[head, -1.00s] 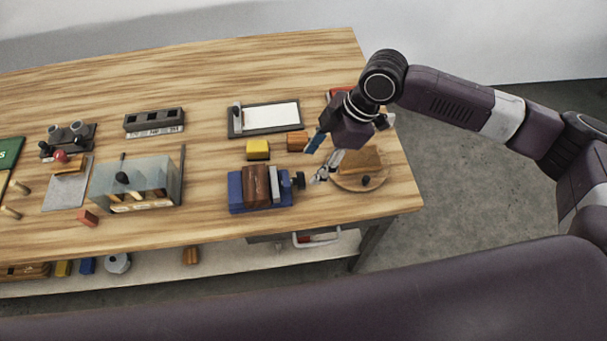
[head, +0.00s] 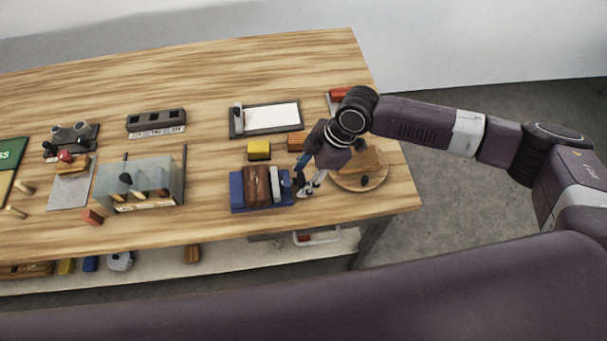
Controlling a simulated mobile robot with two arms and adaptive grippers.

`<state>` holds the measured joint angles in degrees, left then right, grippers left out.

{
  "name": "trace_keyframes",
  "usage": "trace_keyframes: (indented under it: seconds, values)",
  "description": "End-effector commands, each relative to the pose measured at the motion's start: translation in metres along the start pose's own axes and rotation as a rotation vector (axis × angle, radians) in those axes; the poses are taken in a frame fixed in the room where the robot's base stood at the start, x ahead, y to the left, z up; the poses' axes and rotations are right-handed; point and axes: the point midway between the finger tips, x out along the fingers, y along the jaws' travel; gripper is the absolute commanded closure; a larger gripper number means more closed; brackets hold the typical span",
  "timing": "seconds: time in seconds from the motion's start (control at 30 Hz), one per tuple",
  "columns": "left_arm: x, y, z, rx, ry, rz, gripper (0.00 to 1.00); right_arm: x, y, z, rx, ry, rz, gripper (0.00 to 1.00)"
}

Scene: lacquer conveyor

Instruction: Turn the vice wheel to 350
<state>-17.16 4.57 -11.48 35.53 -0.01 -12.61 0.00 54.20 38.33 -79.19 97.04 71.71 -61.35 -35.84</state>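The blue vice (head: 238,193) stands near the table's front edge, with a brown wooden block (head: 257,184) and a grey part between its jaws. Its dark wheel is on the right side, now largely hidden by my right gripper (head: 299,179). That gripper reaches down from the upper right, with a blue finger behind and a pale finger in front of the wheel area. The fingers look apart, around or just beside the wheel; contact cannot be made out. No dial or number on the vice is readable. My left gripper is not in view.
A round wooden board (head: 376,181) with a brown piece lies right of the vice, under my arm. A yellow block (head: 259,150) and an orange block (head: 297,141) sit behind it. A clear box (head: 139,181) stands left. The table's back is mostly bare.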

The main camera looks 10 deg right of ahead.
Motion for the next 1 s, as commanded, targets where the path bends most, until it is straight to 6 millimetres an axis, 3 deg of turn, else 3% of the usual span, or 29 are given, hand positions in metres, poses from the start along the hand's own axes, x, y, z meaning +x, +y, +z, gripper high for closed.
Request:
trace_keyframes:
  seconds: [0.03, 0.3, 0.77, 1.0]
  values:
    - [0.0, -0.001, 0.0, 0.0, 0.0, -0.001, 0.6, 0.0, 0.0, 0.0, 0.0, 0.0, 0.0, 0.63]
    - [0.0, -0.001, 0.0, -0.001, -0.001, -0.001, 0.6, 0.0, 0.0, 0.0, 0.0, 0.0, 0.0, 0.92]
    - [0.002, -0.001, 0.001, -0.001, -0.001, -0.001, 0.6, 0.001, 0.004, -0.001, 0.054, 0.003, -0.123, 0.92]
    - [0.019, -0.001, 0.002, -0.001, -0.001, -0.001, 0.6, 0.005, 0.007, 0.0, 0.123, 0.004, -0.293, 0.92]
